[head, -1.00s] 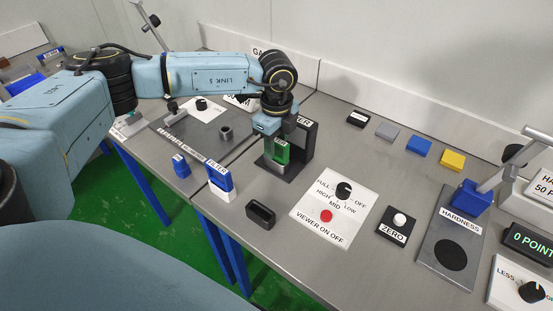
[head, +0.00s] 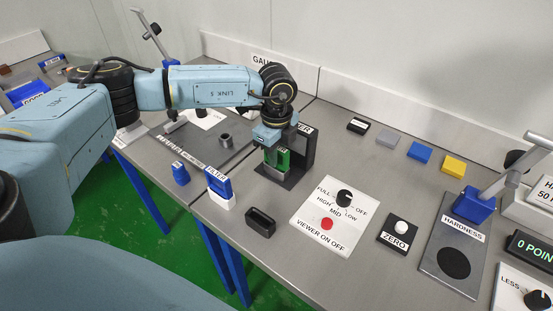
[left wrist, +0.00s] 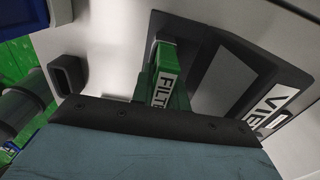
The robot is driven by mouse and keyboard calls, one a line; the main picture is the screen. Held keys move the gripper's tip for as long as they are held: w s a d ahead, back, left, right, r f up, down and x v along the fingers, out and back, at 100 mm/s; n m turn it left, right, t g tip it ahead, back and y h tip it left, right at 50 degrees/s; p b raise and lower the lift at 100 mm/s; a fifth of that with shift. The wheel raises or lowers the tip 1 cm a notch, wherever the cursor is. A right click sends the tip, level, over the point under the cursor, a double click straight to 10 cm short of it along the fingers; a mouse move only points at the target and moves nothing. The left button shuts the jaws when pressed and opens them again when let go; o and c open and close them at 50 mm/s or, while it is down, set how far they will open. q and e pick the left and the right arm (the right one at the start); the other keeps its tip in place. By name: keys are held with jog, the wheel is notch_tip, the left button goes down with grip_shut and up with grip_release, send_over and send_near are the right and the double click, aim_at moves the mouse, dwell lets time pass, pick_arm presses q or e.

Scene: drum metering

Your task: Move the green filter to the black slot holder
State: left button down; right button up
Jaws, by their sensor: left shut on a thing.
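The green filter (head: 284,158) stands upright at the dark grey viewer (head: 303,145), in front of its upright panel. In the left wrist view the filter (left wrist: 166,78) shows its white label and sits beside the viewer frame (left wrist: 235,75). My left gripper (head: 275,149) is above the viewer base and shut on the top of the green filter; its fingertips are largely hidden. The black slot holder (head: 260,222) stands empty on the table, nearer the front edge; it also shows in the left wrist view (left wrist: 68,75). My right gripper is not in view.
A blue filter (head: 217,181) stands in a white holder (head: 222,201) left of the black holder. A white control panel (head: 335,218) with a knob and red button lies to the right. The table between viewer and black holder is clear.

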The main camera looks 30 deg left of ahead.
pick_arm(q)
jog(key=shift+r, duration=0.15)
jog(key=shift+r+p, duration=1.95)
jog(key=shift+r, duration=0.35)
jog(key=shift+r+p, duration=1.55)
jog(key=shift+r, duration=0.45)
